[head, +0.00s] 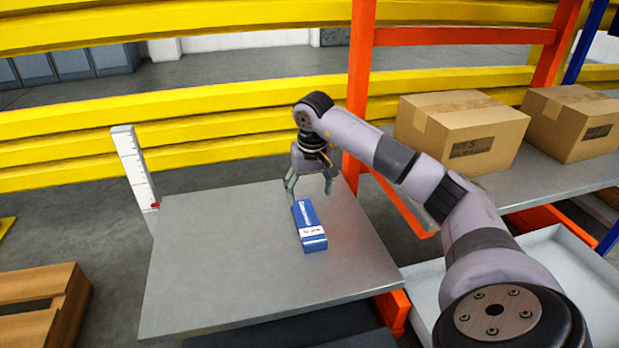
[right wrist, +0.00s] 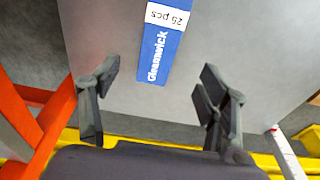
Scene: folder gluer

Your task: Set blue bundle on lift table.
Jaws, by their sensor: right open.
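The blue bundle (head: 311,232) is a small blue box with a white label band. It lies on the grey top of the lift table (head: 190,270), right of its middle. In the right wrist view the bundle (right wrist: 160,53) shows the print "25 pcs" and a brand name. My right gripper (head: 310,197) is open just behind the far end of the bundle. In the right wrist view the open fingers (right wrist: 160,92) stand apart on either side of the bundle's near end, with clear gaps, not touching it. My left gripper is not in view.
Two cardboard boxes (head: 462,130) (head: 568,122) stand on a grey shelf at the right, by an orange post (head: 360,90). Yellow rails (head: 230,110) run behind. A white scale post (head: 136,170) stands at the table's far left corner. The table's left half is clear.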

